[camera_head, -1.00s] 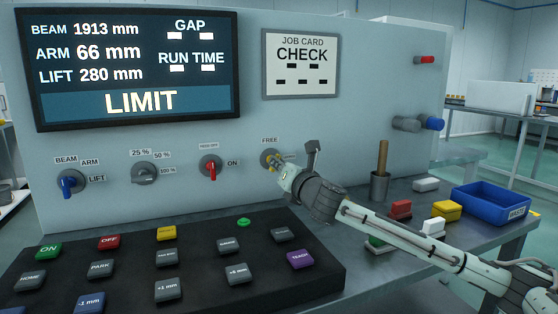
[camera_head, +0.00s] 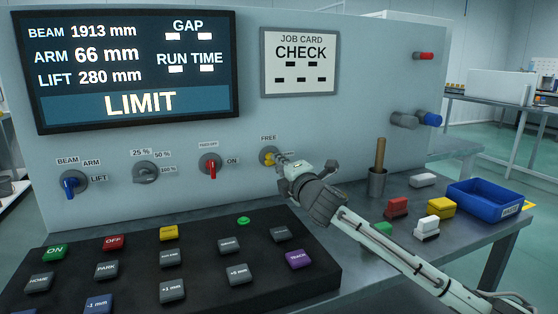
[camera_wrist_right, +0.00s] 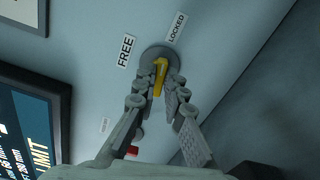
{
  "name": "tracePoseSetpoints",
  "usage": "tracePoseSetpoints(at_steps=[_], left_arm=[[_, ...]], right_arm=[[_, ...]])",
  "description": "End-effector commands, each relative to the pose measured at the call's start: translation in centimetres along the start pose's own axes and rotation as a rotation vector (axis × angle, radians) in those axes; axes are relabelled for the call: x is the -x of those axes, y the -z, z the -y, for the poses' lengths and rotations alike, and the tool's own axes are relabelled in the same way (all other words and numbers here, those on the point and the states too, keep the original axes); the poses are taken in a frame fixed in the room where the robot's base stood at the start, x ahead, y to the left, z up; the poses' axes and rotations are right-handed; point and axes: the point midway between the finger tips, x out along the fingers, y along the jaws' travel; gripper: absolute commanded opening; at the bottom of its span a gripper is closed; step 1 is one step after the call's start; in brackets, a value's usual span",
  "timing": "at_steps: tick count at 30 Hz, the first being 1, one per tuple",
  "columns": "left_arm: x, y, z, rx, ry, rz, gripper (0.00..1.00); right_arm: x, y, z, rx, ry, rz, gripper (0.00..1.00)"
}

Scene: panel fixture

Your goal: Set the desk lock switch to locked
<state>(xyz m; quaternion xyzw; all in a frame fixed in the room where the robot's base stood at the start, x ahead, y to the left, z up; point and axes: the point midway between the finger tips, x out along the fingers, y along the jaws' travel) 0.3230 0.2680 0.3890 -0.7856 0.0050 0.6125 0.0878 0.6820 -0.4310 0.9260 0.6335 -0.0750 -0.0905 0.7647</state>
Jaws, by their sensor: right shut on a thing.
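The desk lock switch (camera_head: 267,156) is a round grey knob with a yellow handle on the panel, below the FREE label (camera_head: 268,138). In the right wrist view the yellow handle (camera_wrist_right: 159,76) stands between the fingers, near the FREE label (camera_wrist_right: 125,51) and the LOCKED label (camera_wrist_right: 175,27). My right gripper (camera_head: 281,160) is shut on the handle; it also shows in the wrist view (camera_wrist_right: 158,88). In the head view the gripper hides the LOCKED label. I cannot tell exactly which label the handle points to. My left gripper is not in view.
A red-handled switch (camera_head: 211,167) is left of the lock switch. A black button box (camera_head: 200,285) lies below. A cup with a wooden handle (camera_head: 377,182), coloured blocks (camera_head: 441,207) and a blue bin (camera_head: 486,200) stand on the desk to the right.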

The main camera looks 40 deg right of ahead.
Motion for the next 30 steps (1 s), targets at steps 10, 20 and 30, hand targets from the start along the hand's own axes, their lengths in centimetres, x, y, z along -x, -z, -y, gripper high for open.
tracePoseSetpoints(at_steps=[10, 20, 30], left_arm=[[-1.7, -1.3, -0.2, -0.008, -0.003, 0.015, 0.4], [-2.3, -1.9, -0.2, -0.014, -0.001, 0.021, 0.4], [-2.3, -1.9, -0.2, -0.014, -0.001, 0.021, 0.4]], right_arm=[[0.0, 0.0, 0.1, -0.165, 0.002, 0.0, 0.0], [0.0, 0.0, 0.2, -0.205, 0.002, 0.0, 0.0], [0.0, 0.1, 0.2, -0.205, 0.002, 0.0, 0.16]])
